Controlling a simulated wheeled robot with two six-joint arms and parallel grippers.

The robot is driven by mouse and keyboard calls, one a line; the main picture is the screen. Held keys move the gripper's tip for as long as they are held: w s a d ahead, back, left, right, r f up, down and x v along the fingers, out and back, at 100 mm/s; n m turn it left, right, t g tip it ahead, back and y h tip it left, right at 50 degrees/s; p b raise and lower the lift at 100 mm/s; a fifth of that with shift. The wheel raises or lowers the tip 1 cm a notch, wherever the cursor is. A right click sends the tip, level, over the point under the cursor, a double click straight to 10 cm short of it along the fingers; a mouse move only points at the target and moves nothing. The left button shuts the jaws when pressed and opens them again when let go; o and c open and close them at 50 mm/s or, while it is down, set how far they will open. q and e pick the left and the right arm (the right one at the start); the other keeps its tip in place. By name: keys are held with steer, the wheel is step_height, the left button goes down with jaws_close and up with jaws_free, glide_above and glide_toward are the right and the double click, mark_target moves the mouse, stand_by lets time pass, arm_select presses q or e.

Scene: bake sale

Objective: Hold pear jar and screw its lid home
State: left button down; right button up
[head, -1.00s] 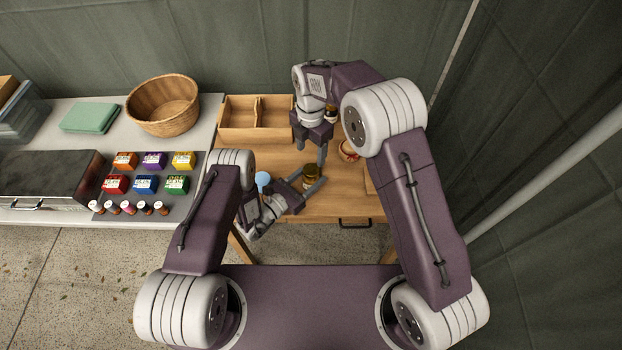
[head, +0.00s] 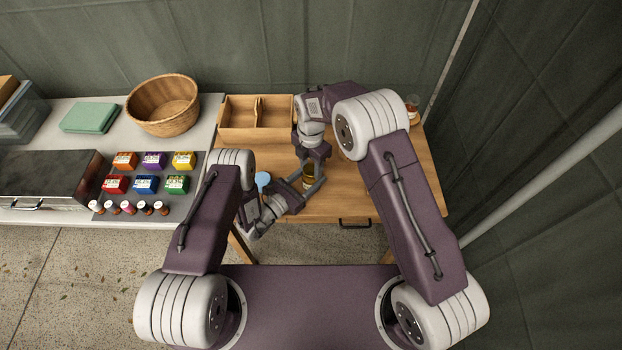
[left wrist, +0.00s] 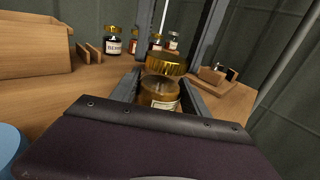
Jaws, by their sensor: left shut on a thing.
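The pear jar (left wrist: 160,95), a glass jar with amber contents and a pale label, stands upright between the fingers of my left gripper (left wrist: 165,90), which is shut on it. It also shows in the head view (head: 309,182), partly hidden by my right gripper. A gold lid (left wrist: 166,63) sits at the jar's mouth and looks slightly tilted; I cannot tell how far it is seated. My right gripper (head: 313,172) points down over the jar. In the left wrist view its fingers stand on either side of the lid and look open, apart from it.
A divided wooden box (head: 240,132) stands at the table's back left. Several other jars (left wrist: 113,42) stand farther back. A small wooden piece (left wrist: 212,75) lies to the right. A pale blue round thing (head: 263,178) is close beside my left arm.

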jaws_close()
steer(key=m, duration=0.6)
steer(key=shift+m, duration=0.3)
steer(key=m, duration=0.6)
steer(key=shift+m, duration=0.3)
steer(key=m, duration=0.6)
steer(key=shift+f+m, duration=0.1)
steer(key=shift+m, duration=0.2)
steer(key=m, duration=0.6)
steer(key=shift+m, duration=0.4)
steer(key=o, duration=1)
jaws_free()
